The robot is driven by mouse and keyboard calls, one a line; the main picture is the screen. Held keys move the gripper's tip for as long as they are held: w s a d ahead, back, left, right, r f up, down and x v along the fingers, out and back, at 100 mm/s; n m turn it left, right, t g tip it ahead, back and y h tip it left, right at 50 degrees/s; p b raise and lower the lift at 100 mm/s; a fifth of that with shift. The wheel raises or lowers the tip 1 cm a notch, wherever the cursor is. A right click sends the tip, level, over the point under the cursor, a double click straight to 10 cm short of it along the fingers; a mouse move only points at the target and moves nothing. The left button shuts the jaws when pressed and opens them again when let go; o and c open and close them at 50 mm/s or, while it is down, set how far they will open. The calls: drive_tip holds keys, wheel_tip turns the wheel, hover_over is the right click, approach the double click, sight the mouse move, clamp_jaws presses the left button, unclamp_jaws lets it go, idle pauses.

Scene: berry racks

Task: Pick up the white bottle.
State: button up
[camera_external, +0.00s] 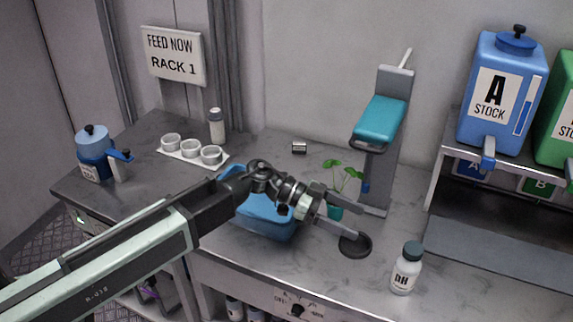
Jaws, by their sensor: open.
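A white bottle (405,275) with a dark grey-green cap and a label reading "pH" stands upright near the bench's front edge, at right of centre. A second, smaller whitish bottle (217,130) with a grey cap stands upright at the back left, behind several cups. My gripper (358,222) is open and empty, its fingers pointing right. It appears above the bench, to the upper left of the pH bottle and apart from it. Neither bottle is hidden.
A blue tub (268,222) lies under my arm. A small plant (342,175), a black round disc (357,250) and a teal-topped stand (381,118) are near my gripper. A shelf with blue (497,125) and green (558,135) stock tanks stands at right.

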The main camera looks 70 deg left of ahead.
drive_tip(key=s+d+r+n+g+h+p, duration=0.2)
drive_tip(key=d+r+n+h+p, duration=0.15)
drive_tip(key=d+r, duration=0.45)
drive_tip(key=n+y+b, duration=0.1)
drive_tip(key=y+b, duration=0.3)
drive_tip(key=b, duration=0.1)
approach(388, 262)
drive_tip(key=d+r, duration=0.2)
drive_tip(key=d, duration=0.2)
drive_tip(key=w+f+t+y+b, duration=0.1)
drive_tip(key=f, duration=0.1)
drive_tip(key=w+d+f+t+y+b, duration=0.1)
drive_tip(key=w+f+y, duration=0.1)
drive_tip(key=w+f+y+b, duration=0.1)
drive_tip(key=f+y+b, duration=0.1)
drive_tip(key=shift+w+d+f+t, duration=0.2)
drive_tip(key=shift+d+t, duration=0.15)
drive_tip(key=shift+t, duration=0.05)
drive_tip(key=shift+w+d+r+y, duration=0.1)
drive_tip(key=shift+w+y, duration=0.1)
drive_tip(key=shift+y, duration=0.25)
drive_tip(key=shift+w+r+m+t, duration=0.2)
drive_tip(key=shift+r+m+t, duration=0.1)
drive_tip(key=shift+t, duration=0.2)
drive_tip(key=b+x, duration=0.3)
drive_tip(key=x, duration=0.5)
drive_tip(key=shift+s+r, duration=0.1)
drive_tip(key=shift+r, duration=0.05)
